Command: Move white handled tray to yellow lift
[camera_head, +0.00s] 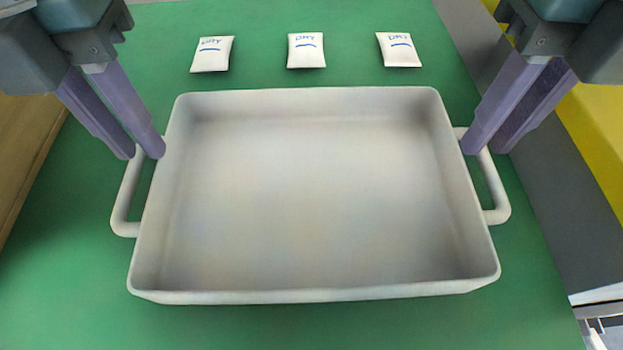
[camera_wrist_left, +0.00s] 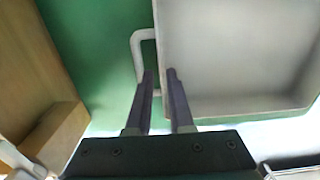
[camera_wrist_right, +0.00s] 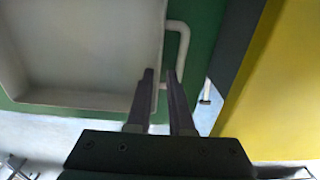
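The white handled tray (camera_head: 310,295) sits empty on a green surface, with a loop handle at each short side. My left gripper (camera_head: 140,152) is at the left handle (camera_head: 125,205), fingers apart, one on each side of the bar; the left wrist view also shows the fingers (camera_wrist_left: 160,75) apart there. My right gripper (camera_head: 483,148) is at the right handle (camera_head: 497,205), fingers apart; the right wrist view shows them (camera_wrist_right: 159,78) on either side of it. Contact with the handles cannot be made out. The yellow lift (camera_head: 600,130) shows at the right.
Three white packets marked DRY (camera_head: 212,54), (camera_head: 306,50), (camera_head: 399,50) lie in a row behind the tray. A brown wooden piece (camera_head: 28,150) borders the green surface (camera_head: 60,300) at the left. A dark grey strip (camera_head: 550,190) lies between the green surface and the yellow lift.

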